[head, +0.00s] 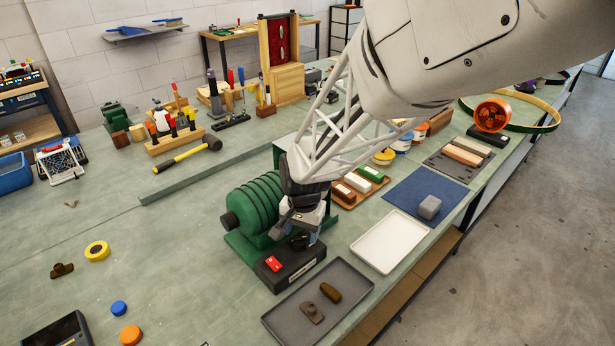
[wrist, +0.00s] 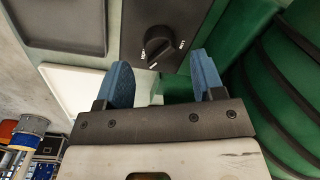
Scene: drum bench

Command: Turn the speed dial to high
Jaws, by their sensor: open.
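The speed dial (wrist: 158,45) is a round black knob with a ridge across it, on a dark control box (head: 290,266). White markings surround it in the wrist view; they are too small to read surely. The box is at the front of a green ribbed drum machine (head: 256,205). A red switch (head: 273,263) sits on the box, left of the dial in the head view. My gripper (wrist: 165,82) is open and empty, with two blue fingertips apart. It hangs over the box close to the dial, which lies just beyond the fingertips in the wrist view, not between them.
A grey tray (head: 290,315) with two brown pieces lies in front of the box. A white tray (head: 365,258) and a blue mat (head: 399,197) with a grey block (head: 429,207) lie to the right.

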